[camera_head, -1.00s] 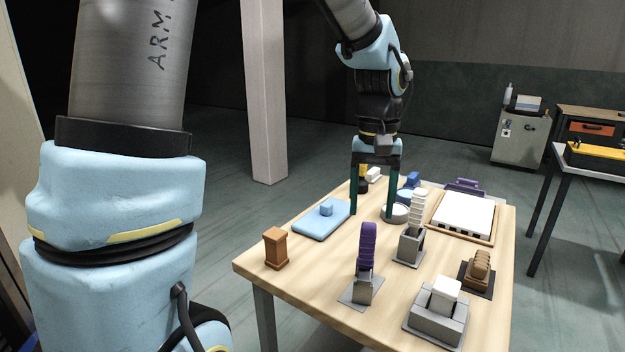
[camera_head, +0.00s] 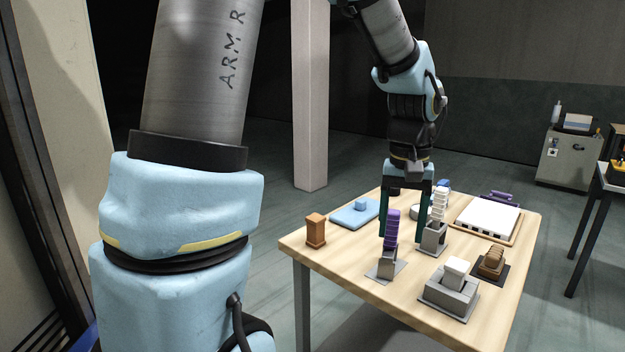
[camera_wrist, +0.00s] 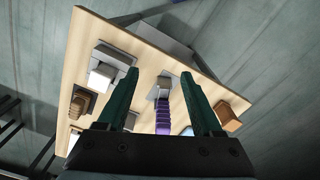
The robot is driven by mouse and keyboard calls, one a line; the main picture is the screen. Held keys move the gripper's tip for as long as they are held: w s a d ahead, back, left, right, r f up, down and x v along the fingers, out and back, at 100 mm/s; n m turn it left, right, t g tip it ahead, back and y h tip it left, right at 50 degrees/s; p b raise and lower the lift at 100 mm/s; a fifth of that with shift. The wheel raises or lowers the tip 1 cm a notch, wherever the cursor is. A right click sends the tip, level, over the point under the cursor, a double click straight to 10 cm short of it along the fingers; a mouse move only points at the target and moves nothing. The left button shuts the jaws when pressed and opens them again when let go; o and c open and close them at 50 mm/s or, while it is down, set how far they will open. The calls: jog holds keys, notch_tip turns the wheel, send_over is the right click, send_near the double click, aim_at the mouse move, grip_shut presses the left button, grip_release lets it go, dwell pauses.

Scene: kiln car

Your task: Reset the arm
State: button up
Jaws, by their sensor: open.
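My gripper (camera_head: 403,230) is open with nothing between its dark green fingers. It points down over the wooden table (camera_head: 340,264), close to the purple stack and the white stack. The purple stack (camera_head: 392,228) stands on a grey holder. In the wrist view my gripper (camera_wrist: 158,76) shows both fingers spread, with the purple stack (camera_wrist: 163,118) beyond and between them. The white stack (camera_head: 439,207) stands in a grey holder just right of the fingers in the head view. I cannot tell whether a finger touches either stack.
An orange-brown block (camera_head: 316,231), a blue plate (camera_head: 350,215), a grey block with a white top (camera_head: 447,294), a brown ribbed piece (camera_head: 492,262) and a white-topped tray (camera_head: 487,219) stand on the table. A pillar (camera_head: 311,110) rises behind. A grey cabinet (camera_head: 567,160) stands far right.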

jog(key=a+f+n, duration=0.1)
jog(key=a+f, duration=0.2)
jog(key=a, duration=0.8)
jog(key=s+a+f+n+t, duration=0.1)
jog(key=a+f, duration=0.2)
jog(key=a, duration=0.9)
jog(key=shift+n, duration=0.3)
jog(key=shift+f, duration=0.1)
